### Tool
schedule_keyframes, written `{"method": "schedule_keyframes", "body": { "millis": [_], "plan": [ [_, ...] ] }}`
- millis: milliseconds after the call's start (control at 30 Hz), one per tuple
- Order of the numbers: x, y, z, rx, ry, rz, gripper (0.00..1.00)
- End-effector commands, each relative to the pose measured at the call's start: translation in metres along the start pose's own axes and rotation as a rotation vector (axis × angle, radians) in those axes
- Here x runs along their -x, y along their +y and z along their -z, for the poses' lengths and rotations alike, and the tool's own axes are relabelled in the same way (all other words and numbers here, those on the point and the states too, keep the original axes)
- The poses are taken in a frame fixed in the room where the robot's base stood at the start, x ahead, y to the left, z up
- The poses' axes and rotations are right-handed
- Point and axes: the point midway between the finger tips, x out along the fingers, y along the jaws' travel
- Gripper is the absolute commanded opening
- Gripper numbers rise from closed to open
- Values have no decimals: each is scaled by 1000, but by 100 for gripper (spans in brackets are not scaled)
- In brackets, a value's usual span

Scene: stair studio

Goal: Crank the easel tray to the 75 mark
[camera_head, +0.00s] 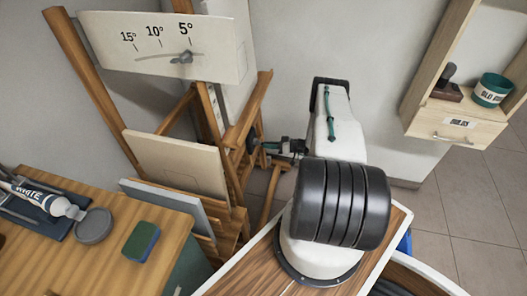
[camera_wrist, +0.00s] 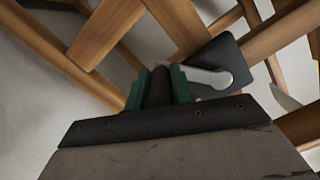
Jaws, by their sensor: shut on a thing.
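The wooden easel (camera_head: 84,80) stands left of centre in the head view. A pale scale board at its top (camera_head: 215,55) reads 15°, 10° and 5°; a small grey pointer (camera_head: 183,58) sits just below the 5° mark. No 75 mark is legible. My gripper (camera_head: 272,147) is at the easel's right side. In the wrist view, its green fingers (camera_wrist: 160,88) are shut around the dark crank knob (camera_wrist: 159,86). The grey crank arm (camera_wrist: 205,77) runs right from the knob to a dark plate (camera_wrist: 228,58) on the easel. I cannot clearly make out the tray.
A cream panel (camera_head: 178,163) and a grey-edged panel (camera_head: 170,197) lean at the easel. A wooden table (camera_head: 115,265) at lower left holds a white tube (camera_head: 40,195), a grey lid (camera_head: 94,226) and a green-blue sponge (camera_head: 141,241). A wall shelf (camera_head: 440,122) is at right.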

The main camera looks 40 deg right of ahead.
Motion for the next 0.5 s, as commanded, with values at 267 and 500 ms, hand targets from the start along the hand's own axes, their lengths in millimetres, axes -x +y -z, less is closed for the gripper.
{"method": "schedule_keyframes", "body": {
  "millis": [267,500],
  "plan": [
    [11,12,17,0,10,-14,0],
    [14,14,21,-2,12,-17,0]
  ]
}}
